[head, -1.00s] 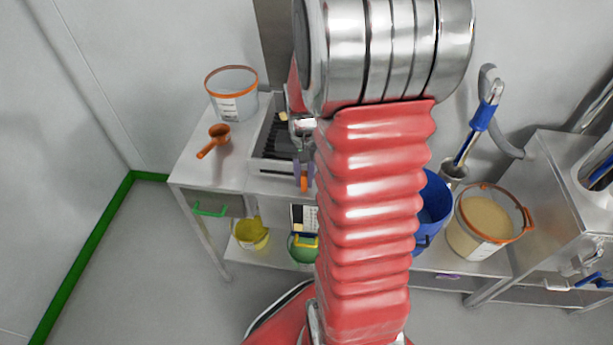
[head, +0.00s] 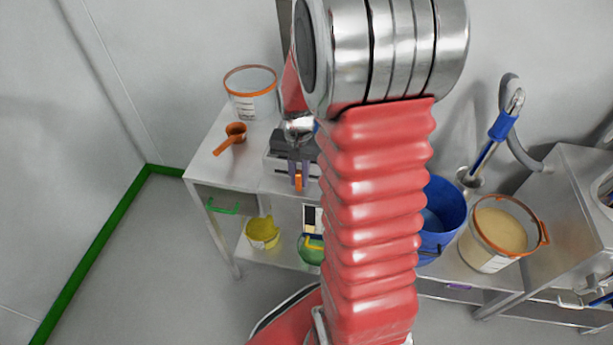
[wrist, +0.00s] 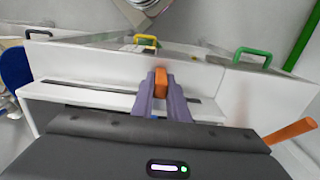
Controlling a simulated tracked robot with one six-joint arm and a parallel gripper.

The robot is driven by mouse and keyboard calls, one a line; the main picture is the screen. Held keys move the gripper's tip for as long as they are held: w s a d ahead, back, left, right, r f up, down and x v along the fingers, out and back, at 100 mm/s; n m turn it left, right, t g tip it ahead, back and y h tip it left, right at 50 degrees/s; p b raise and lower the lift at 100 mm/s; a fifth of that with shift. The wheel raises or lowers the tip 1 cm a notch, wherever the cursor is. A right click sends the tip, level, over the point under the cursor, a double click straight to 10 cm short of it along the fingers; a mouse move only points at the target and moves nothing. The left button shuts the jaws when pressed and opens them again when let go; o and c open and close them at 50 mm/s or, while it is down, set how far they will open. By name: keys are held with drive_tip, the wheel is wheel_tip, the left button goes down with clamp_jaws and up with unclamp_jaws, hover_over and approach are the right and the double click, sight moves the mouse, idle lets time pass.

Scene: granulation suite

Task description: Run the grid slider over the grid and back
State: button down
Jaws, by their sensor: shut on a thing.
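The grid slider's orange grip (head: 298,184) sits between the purple-grey fingers of my gripper (head: 299,170), which is shut on it; it also shows in the wrist view (wrist: 162,82). The slider's body is hidden behind the fingers and the dark gripper housing. The white grid box (head: 273,165) is on the bench under my gripper. In the wrist view, its pale top (wrist: 85,101) and a dark slot run out on both sides of the fingers. The grid bars are mostly covered by my gripper.
A clear tub (head: 254,102) and an orange scoop (head: 234,135) stand left of the box. A yellow pail (head: 262,231) is on the shelf below. A blue bucket (head: 442,215) and a cream-filled tub (head: 497,231) are to the right.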

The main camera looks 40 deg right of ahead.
drive_tip(key=shift+w+a, duration=1.1)
drive_tip(key=shift+w, duration=0.2)
drive_tip(key=shift+w+a, duration=1.1)
drive_tip(key=shift+w, duration=0.2)
drive_tip(key=shift+d, duration=0.1)
drive_tip(key=shift+s+d, duration=1.5)
drive_tip(key=shift+s, duration=0.25)
drive_tip(key=shift+s+d, duration=1.55)
drive_tip(key=shift+s, duration=0.2)
drive_tip(key=shift+s+d, duration=1.5)
drive_tip(key=shift+s, duration=0.25)
drive_tip(key=shift+s+d, duration=0.1)
drive_tip(key=shift+s+d, duration=2)
drive_tip(key=shift+s, duration=0.25)
drive_tip(key=shift+s+d, duration=2)
drive_tip(key=shift+s, duration=0.25)
drive_tip(key=c, duration=1.6)
unclamp_jaws()
drive_tip(key=shift+a, duration=0.1)
drive_tip(key=shift+c, duration=0.2)
